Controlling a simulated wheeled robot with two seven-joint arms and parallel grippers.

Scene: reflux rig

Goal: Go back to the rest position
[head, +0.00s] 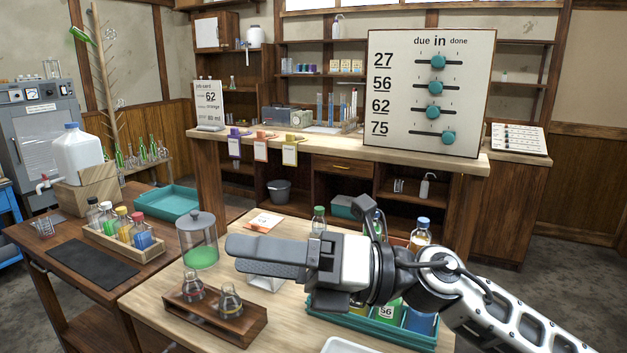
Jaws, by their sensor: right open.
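My right gripper (265,257) reaches in from the right and points left above the light wood table. It is open, seen nearly side-on, with nothing visible between its fingers. It hangs over the front table just right of a clear lidded jar (198,243) with green contents. Its arm hides part of a teal crate (335,313) that holds several bottles, one labelled 56. My left gripper is not in view.
A wooden rack (241,327) with two small flasks stands at the table's front left. The left bench holds a bottle rack (118,247), a dark mat (91,262) and a white jug (76,152). A board with sliders (476,60) stands on the back counter.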

